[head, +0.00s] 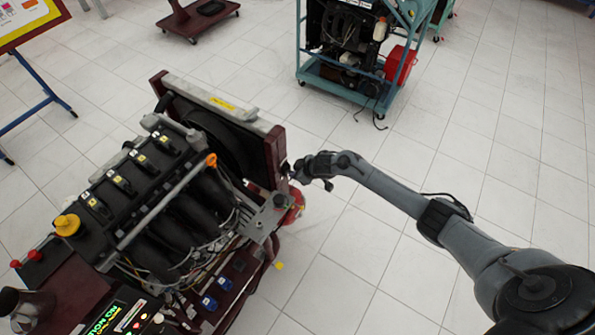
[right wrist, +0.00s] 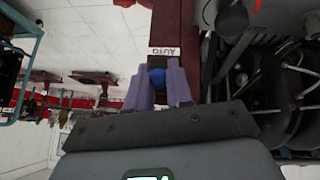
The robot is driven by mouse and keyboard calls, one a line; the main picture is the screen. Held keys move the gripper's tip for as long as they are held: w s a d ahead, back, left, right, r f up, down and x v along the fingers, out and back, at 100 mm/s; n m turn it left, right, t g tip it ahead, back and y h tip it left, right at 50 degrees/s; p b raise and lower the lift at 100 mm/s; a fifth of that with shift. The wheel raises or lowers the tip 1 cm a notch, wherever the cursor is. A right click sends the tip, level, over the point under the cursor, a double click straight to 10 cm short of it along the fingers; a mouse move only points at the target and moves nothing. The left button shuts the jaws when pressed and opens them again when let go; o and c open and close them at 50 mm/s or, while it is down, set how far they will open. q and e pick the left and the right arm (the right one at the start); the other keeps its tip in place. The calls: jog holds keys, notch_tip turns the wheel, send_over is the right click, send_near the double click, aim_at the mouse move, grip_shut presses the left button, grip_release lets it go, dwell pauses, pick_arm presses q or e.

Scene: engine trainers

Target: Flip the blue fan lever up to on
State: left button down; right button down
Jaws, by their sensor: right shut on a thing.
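The blue fan lever (right wrist: 156,77) shows as a small round blue knob in the right wrist view, on the dark red post of the engine trainer (right wrist: 175,25). A white label reading AUTO (right wrist: 164,51) is fixed beside it. My right gripper (right wrist: 158,70) has its two purple fingers on either side of the knob and is shut on it. In the head view my right gripper (head: 296,171) reaches the right edge of the trainer's radiator frame (head: 272,155). The lever is hidden there. My left gripper is not in view.
The engine (head: 150,195) with its hoses and wiring fills the left of the head view. A teal-framed trainer (head: 345,90) with a red part stands at the back. A red object (head: 293,207) is below my gripper. The tiled floor to the right is clear.

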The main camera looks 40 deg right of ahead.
jog(key=shift+w+a+r, duration=0.1)
jog(key=c, duration=1.5)
grip_release()
jog(key=shift+o, duration=1.3)
jog(key=shift+w, duration=0.1)
jog(key=shift+o, duration=0.5)
